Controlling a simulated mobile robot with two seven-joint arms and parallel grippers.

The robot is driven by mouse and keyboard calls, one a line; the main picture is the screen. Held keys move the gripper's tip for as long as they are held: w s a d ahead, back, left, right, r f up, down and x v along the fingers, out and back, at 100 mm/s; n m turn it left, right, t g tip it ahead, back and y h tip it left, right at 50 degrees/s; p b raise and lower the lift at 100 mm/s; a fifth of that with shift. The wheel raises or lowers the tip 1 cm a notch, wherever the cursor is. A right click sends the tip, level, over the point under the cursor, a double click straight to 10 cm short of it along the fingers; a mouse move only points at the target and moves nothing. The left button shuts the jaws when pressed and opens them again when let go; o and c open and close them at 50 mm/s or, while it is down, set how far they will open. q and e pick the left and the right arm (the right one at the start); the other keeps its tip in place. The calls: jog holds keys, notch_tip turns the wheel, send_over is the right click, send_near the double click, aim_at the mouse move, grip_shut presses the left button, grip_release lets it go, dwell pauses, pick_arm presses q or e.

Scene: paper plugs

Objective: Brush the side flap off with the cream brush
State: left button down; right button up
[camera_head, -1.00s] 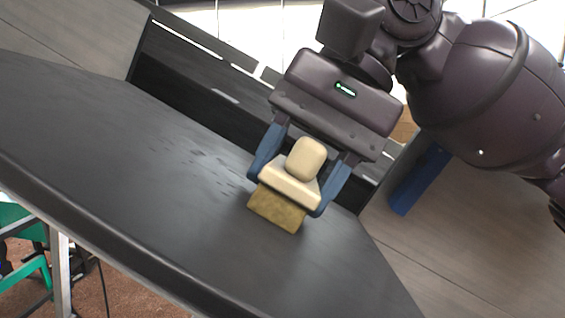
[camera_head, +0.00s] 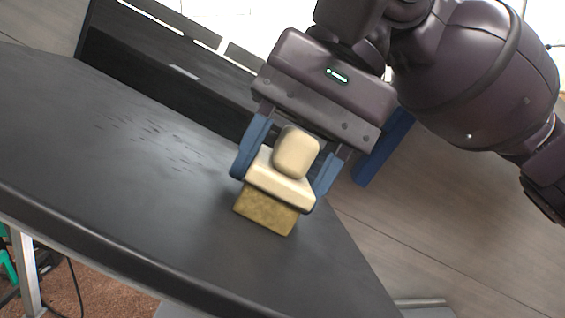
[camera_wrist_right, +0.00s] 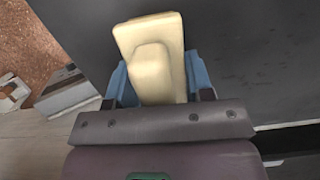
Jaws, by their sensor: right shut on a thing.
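My right gripper (camera_head: 286,172) is shut on the cream brush (camera_head: 296,153), with one blue finger on each side of its body. The brush has a cream knob on top and a yellowish bristle block (camera_head: 266,209) below, which is at or just above the dark table top. The brush also shows in the right wrist view (camera_wrist_right: 152,70) between the blue fingers. Small dark specks (camera_head: 155,133) lie scattered on the table, to the left of the brush. I cannot make out a side flap. My left gripper is not in view.
The dark table (camera_head: 90,185) has a rounded front edge and ends close to the right of the brush. The table top left of the brush is clear apart from the specks. A blue object (camera_head: 382,148) shows behind my right gripper, beyond the table.

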aim_at(22, 76)
jog(key=shift+a+r, duration=1.7)
jog(key=shift+a, duration=1.3)
jog(key=shift+a+r, duration=1.75)
jog(key=shift+a, duration=1.3)
jog(key=shift+a+r, duration=1.7)
jog(key=shift+a, duration=1.3)
jog(key=v, duration=0.6)
jog(key=shift+s, duration=0.4)
jog(key=shift+r, duration=0.15)
jog(key=v, duration=0.3)
jog(key=shift+s+d, duration=0.1)
jog(key=shift+s, duration=0.1)
jog(key=shift+w, duration=0.1)
